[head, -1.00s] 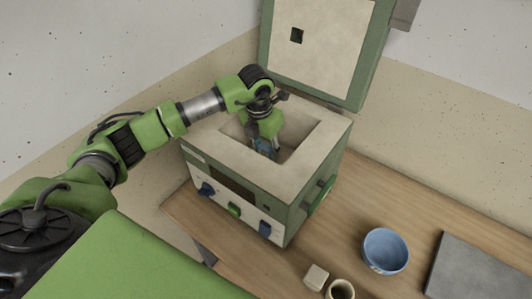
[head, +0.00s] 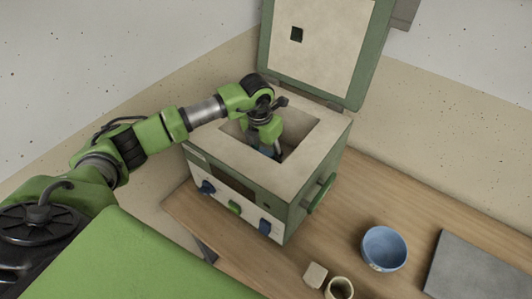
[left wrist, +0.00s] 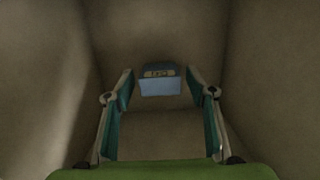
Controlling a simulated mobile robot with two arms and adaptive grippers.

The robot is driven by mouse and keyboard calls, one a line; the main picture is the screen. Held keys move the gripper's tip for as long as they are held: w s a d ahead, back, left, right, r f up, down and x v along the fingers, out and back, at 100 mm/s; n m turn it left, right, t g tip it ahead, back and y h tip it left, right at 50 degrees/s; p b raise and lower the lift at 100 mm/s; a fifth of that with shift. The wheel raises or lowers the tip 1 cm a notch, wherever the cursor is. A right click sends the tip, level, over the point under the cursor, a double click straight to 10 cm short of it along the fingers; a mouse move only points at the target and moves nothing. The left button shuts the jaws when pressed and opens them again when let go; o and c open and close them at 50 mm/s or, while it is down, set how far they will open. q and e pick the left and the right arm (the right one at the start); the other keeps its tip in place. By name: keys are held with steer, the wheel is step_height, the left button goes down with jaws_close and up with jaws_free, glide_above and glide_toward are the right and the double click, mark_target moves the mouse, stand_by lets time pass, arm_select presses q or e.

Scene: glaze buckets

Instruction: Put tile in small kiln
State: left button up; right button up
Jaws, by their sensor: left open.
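The small kiln (head: 230,160) stands on the table with its lid (head: 318,42) raised at the back. My left gripper (left wrist: 160,92) reaches down into the kiln's square chamber, its two teal-padded fingers spread apart. A small blue tile (left wrist: 160,85) with a tan-marked dark upper face sits inside the chamber, between and slightly beyond the fingertips. I see a gap on each side of it, and the fingers are not closed on it. In the head view the fingertips and tile are mostly hidden by my wrist and the chamber rim. My right gripper is out of view.
A blue bowl (head: 384,248), a small beige block (head: 315,275) and a cream cup (head: 339,288) stand on the wooden table (head: 410,205) right of the kiln. A grey slab (head: 480,268) lies at far right. The chamber walls are close around my gripper.

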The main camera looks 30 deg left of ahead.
arm_select(q)
step_height(320, 180, up, 12)
steer(key=s+b, duration=0.1)
steer(key=b, duration=0.2)
steer(key=shift+s, duration=0.35)
steer(key=shift+a, duration=0.1)
stand_by(0.9)
